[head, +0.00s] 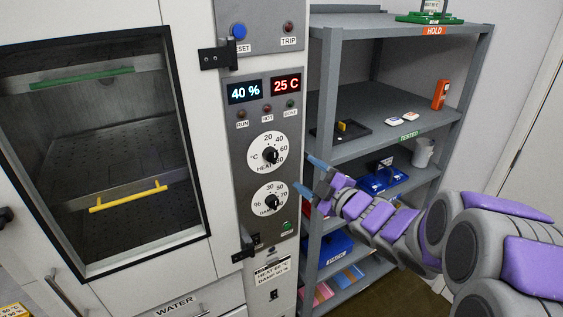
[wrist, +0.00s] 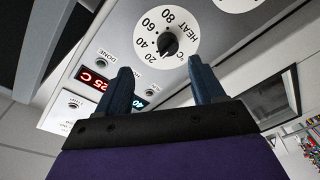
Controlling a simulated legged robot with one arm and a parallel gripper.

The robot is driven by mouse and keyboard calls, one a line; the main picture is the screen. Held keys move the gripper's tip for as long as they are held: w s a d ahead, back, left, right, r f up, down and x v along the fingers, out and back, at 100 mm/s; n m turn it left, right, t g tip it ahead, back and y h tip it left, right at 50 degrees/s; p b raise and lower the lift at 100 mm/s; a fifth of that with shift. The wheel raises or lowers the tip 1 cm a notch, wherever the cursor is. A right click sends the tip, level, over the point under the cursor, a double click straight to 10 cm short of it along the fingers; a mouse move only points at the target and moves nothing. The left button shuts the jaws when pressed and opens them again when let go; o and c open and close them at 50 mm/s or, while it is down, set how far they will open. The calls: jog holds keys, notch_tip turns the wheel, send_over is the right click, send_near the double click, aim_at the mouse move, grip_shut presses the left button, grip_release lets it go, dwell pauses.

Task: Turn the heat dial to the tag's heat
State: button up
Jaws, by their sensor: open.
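The heat dial (head: 269,153) is a black knob on a white round scale, on the grey panel of the chamber. It shows large in the wrist view (wrist: 167,43), just beyond my fingertips; I cannot tell its exact setting. The display above reads 25 C (head: 287,85). A white tag (head: 272,272) low on the panel carries heat and damp lines; its numbers are too small to read surely. My gripper (head: 307,174) is open and empty, to the right of the dials. Its two dark fingers (wrist: 158,68) point toward the panel, apart from the knob.
The damp dial (head: 269,203) sits directly below the heat dial. A blue button (head: 239,32) and black latches (head: 217,57) stick out nearby. A grey shelf rack (head: 385,100) with several items stands right of the panel, behind my arm. The glass-fronted chamber door (head: 110,150) is at left.

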aim_at(276, 159)
jog(key=w+a, duration=0.2)
jog(key=a, duration=0.1)
jog(key=w+a+b, duration=0.1)
jog(key=w+a, duration=0.1)
jog(key=a, duration=0.1)
jog(key=w+a, duration=0.2)
jog(key=a, duration=0.2)
jog(key=shift+w+f, duration=0.25)
jog(key=shift+f, duration=0.05)
jog(key=shift+w+d, duration=0.15)
jog(key=shift+w, duration=0.05)
jog(key=shift+w+d+r, duration=0.1)
jog(key=shift+w+d, duration=0.1)
jog(key=shift+d, duration=0.35)
jog(key=shift+w+d+r, duration=0.1)
jog(key=shift+w+d, duration=0.05)
jog(key=shift+d, duration=0.35)
jog(key=shift+d+r, duration=0.1)
jog(key=shift+d, duration=0.25)
jog(key=a, duration=0.3)
jog(key=shift+s, duration=0.1)
jog(key=shift+c, duration=1.3)
jog(key=shift+d+f, duration=0.2)
jog(key=c, duration=0.3)
jog(key=shift+d, duration=0.45)
jog(key=c, duration=0.3)
jog(key=shift+a, duration=0.1)
jog(key=shift+c, duration=0.9)
